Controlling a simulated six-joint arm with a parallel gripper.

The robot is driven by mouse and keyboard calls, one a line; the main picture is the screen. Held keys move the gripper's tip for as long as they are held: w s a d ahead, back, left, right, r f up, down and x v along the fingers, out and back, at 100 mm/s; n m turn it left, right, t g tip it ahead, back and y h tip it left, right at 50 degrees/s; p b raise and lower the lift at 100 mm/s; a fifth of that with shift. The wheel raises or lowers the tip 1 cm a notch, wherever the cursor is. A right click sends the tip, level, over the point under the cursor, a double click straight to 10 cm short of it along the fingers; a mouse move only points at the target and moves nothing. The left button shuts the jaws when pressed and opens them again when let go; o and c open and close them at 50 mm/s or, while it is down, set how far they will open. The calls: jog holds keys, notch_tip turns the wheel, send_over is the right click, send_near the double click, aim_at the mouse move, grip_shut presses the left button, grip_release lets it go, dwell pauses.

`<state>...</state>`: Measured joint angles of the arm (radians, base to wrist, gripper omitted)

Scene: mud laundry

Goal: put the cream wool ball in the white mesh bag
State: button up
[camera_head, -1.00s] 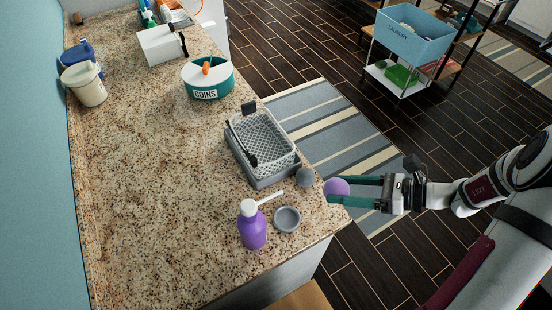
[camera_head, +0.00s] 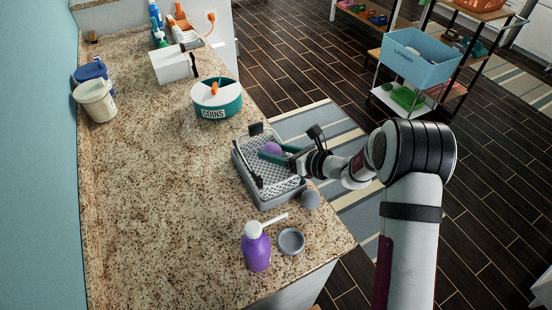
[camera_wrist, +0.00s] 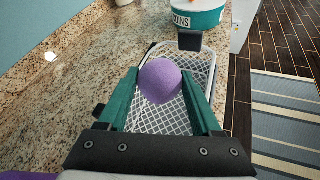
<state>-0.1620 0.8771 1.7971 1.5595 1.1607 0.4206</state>
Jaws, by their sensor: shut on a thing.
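My gripper (camera_head: 272,153) is shut on a purple ball (camera_head: 271,148), which also shows between the green fingers in the wrist view (camera_wrist: 160,80). The ball is over the open top of a white mesh holder (camera_head: 285,186) set in a grey box-shaped frame, which I take for the mesh bag. The mesh lies below and around the ball in the wrist view (camera_wrist: 150,118). I cannot tell how high the ball is above the mesh floor.
A purple pump bottle (camera_head: 256,250) and a small grey dish (camera_head: 291,241) stand nearer on the granite counter (camera_head: 170,200). A teal coins tin (camera_head: 216,104) stands behind the mesh holder. The counter's left middle is clear. Its right edge drops to the floor.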

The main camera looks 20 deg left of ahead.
jog(key=shift+f, duration=1.35)
jog(key=shift+f, duration=0.55)
jog(key=o, duration=1.5)
